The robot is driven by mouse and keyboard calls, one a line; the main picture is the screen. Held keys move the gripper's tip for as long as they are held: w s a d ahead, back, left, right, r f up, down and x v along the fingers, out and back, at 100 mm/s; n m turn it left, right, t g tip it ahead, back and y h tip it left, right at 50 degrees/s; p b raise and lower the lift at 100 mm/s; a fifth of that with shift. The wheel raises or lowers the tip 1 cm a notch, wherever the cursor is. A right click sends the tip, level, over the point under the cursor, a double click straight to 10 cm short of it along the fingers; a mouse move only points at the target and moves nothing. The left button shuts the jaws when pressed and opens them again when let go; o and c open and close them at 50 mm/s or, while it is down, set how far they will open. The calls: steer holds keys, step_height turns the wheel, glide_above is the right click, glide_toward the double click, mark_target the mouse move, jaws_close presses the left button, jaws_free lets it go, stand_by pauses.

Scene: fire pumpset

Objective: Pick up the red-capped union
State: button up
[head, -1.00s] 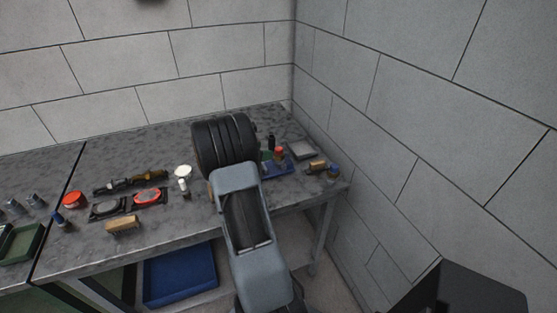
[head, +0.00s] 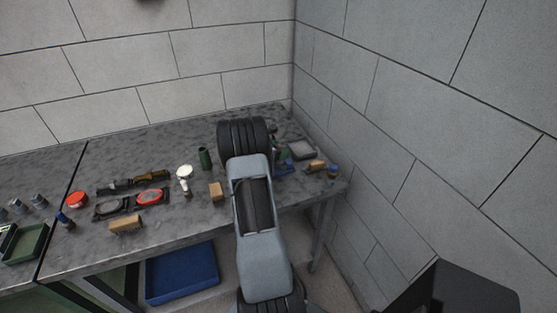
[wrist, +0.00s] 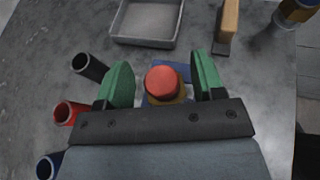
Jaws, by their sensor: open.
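The red-capped union (wrist: 164,84) shows in the wrist view as a round red cap over a brass-coloured body. A blue piece (wrist: 180,71) shows behind and under it. My gripper (wrist: 163,82) is open, with one green finger to the left of the red cap and one to the right. Gaps show between the cap and both fingers, and the gripper holds nothing. The union's lower part is hidden by the gripper's dark bar.
A shallow grey tray (wrist: 146,24) and a wooden-topped block (wrist: 228,26) lie beyond the fingers. Black (wrist: 88,66), red (wrist: 68,112) and blue (wrist: 47,165) tubes lie to the left. The wall (head: 380,110) rises on the right.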

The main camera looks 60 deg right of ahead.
steer(key=shift+c, duration=0.2)
jaws_close()
stand_by(0.3)
